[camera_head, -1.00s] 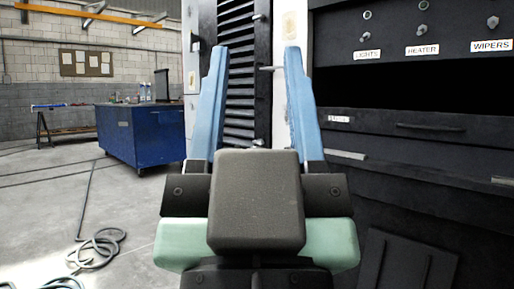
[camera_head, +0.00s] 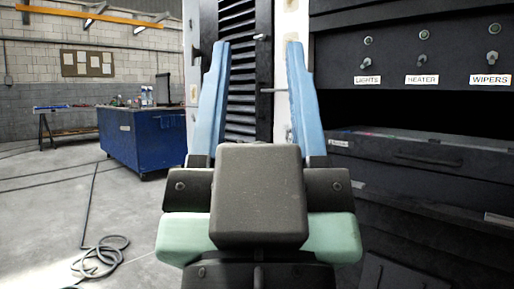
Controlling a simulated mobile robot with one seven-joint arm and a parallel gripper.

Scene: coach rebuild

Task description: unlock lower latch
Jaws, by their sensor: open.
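My gripper (camera_head: 252,48) is open, its two blue fingers spread wide and pointing up and away. Between the fingers shows a dark slatted panel (camera_head: 243,75) with a white frame edge (camera_head: 281,120) on its right. A small metal pin (camera_head: 261,37) shows near the panel's upper right. A thin metal rod (camera_head: 268,90) shows beside the right finger. A small metal piece (camera_head: 289,135) shows low by the same finger. I cannot tell which of these is the lower latch. Nothing is seen between the fingertips.
A black console with switches labelled LIGHTS (camera_head: 367,80), HEATER (camera_head: 421,80) and WIPERS (camera_head: 490,80) stands close on the right. A drawer (camera_head: 428,160) sits below it. A blue workbench (camera_head: 145,138) and a coiled hose (camera_head: 102,256) are on the left, with open floor between.

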